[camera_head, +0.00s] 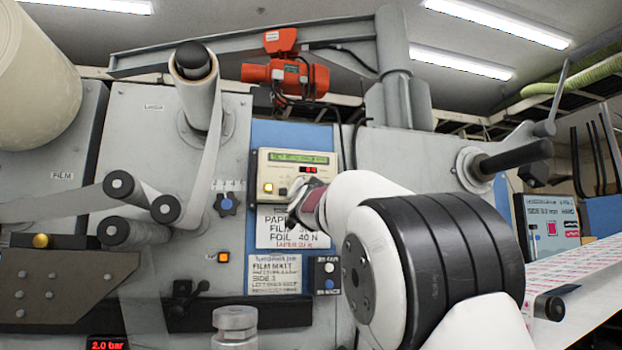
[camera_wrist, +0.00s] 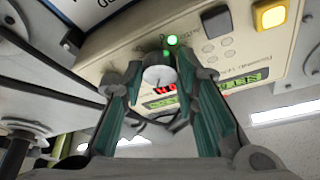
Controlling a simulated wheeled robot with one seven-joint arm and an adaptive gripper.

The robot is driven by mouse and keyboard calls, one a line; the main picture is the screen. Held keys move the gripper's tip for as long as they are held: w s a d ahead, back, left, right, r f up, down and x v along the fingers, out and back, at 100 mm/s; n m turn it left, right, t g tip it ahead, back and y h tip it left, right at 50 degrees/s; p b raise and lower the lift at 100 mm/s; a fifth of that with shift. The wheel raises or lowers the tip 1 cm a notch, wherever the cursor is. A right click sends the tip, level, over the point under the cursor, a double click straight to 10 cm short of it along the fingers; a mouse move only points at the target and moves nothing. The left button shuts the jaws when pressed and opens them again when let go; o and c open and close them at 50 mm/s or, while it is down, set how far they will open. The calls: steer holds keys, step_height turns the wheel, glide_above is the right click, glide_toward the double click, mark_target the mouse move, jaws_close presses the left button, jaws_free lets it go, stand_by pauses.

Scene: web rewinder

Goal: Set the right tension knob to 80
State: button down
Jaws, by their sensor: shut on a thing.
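The cream tension panel (camera_head: 265,166) is near the middle of the head view, with a green text display and small red digits that I cannot read surely. My gripper (camera_head: 303,207) is at the panel's lower right and hides that part. In the wrist view, the two teal-padded fingers of my gripper (camera_wrist: 160,72) are shut on a pale round knob (camera_wrist: 157,80), one finger on each side. The panel's face (camera_wrist: 225,62) shows in the wrist view behind them, with lit green lamps and partly hidden red digits. The knob's pointer and scale cannot be made out.
A blue star-shaped knob (camera_head: 227,204) with a scale is left of the panel. A printed label (camera_head: 283,231) lies below it. Rollers and film (camera_head: 203,150) stand at the left.

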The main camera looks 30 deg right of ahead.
steer(key=shift+s+r+m+h+p, duration=0.15)
steer(key=shift+m+h+p, duration=0.15)
steer(key=shift+m+p, duration=0.8)
steer(key=shift+g, duration=0.4)
steer(key=c, duration=1.2)
jaws_free()
steer(key=shift+c, duration=0.2)
steer(key=shift+a, duration=0.1)
steer(key=v, duration=1.1)
steer(key=shift+s+a+f, duration=0.15)
steer(key=shift+s+f, duration=0.1)
steer(key=shift+f, duration=0.1)
